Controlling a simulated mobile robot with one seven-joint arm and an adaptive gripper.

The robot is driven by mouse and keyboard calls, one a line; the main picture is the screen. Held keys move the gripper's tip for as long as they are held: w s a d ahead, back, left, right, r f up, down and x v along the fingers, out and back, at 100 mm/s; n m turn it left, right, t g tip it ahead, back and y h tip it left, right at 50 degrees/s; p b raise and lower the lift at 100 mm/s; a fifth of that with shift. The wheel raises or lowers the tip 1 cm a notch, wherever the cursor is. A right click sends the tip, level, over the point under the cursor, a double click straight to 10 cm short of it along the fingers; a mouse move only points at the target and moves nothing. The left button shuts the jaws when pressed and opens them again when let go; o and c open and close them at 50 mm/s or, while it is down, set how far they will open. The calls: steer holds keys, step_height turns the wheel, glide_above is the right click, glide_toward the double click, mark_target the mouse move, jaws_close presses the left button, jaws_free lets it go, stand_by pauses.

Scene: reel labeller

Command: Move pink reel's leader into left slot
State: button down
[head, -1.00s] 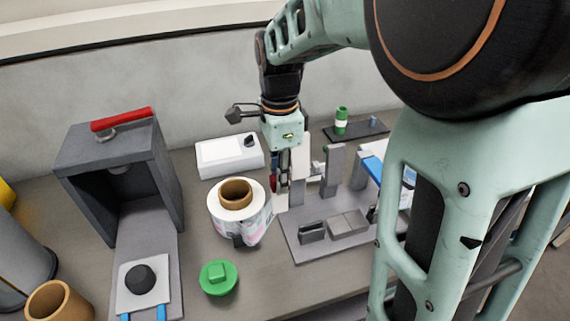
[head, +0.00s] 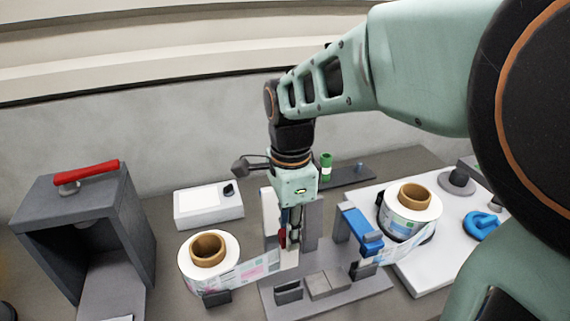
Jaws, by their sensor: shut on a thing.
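The pink reel (head: 189,272) is a white roll with a brown core, standing at the left of the grey fixture plate (head: 345,303). Its leader (head: 243,272), printed with pink labels, stretches right from the roll to my gripper (head: 290,250). My gripper is shut on the leader's pale end (head: 289,261), above the back left of the plate. A dark block (head: 288,291) and a lighter grey block (head: 325,286) sit on the plate in front of the gripper. I cannot make out clearly which gap is the left slot.
A second reel (head: 405,224) stands on a white board at the right, its strip running to a blue clamp (head: 362,231). Upright grey posts (head: 312,222) stand close behind my gripper. A white box (head: 208,207) and a grey machine with a red handle (head: 88,175) are at the left.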

mark_target(289, 267)
steer(key=shift+f+b, duration=1.55)
steer(key=shift+f, duration=0.45)
steer(key=shift+f, duration=0.1)
steer(key=shift+f+b, duration=2.8)
steer(key=shift+f, duration=1.05)
steer(key=c, duration=1.7)
jaws_free()
steer(key=shift+r, duration=0.1)
step_height(289, 267, up, 7)
steer(key=shift+r, duration=0.2)
